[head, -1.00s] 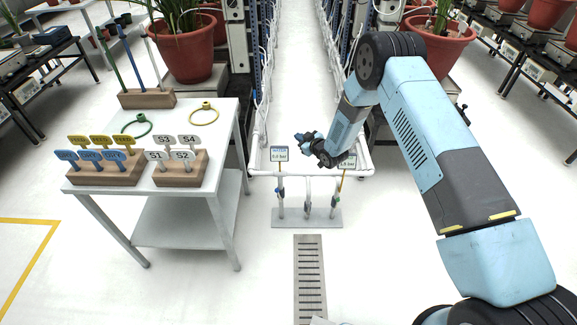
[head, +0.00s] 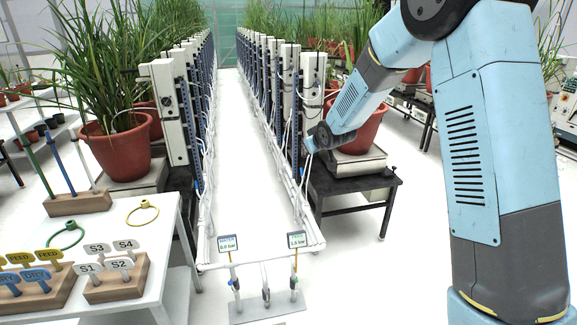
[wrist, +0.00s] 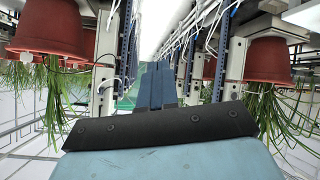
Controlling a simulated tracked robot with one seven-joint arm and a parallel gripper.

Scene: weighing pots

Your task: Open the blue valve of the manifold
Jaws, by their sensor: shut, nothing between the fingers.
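The manifold (head: 278,306) stands on the floor at the bottom centre of the head view, with white pipes on a grey base plate. Its blue valve (head: 236,284) is on the left upright, below a display (head: 228,243) reading 0.0 bar. The valve's handle is too small to tell its angle clearly. A second display (head: 296,240) on the right reads about 1.5 bar. My gripper (head: 309,146) is up and beyond the manifold, well apart from it, beside the right plant row. In the wrist view its blue fingers (wrist: 158,75) are together and empty; no manifold shows there.
A white table (head: 165,245) at the left holds tag blocks, a green ring (head: 66,236) and a yellow ring (head: 142,213). A potted plant on a scale (head: 357,162) sits on a black table (head: 362,184) near my gripper. The central aisle is clear.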

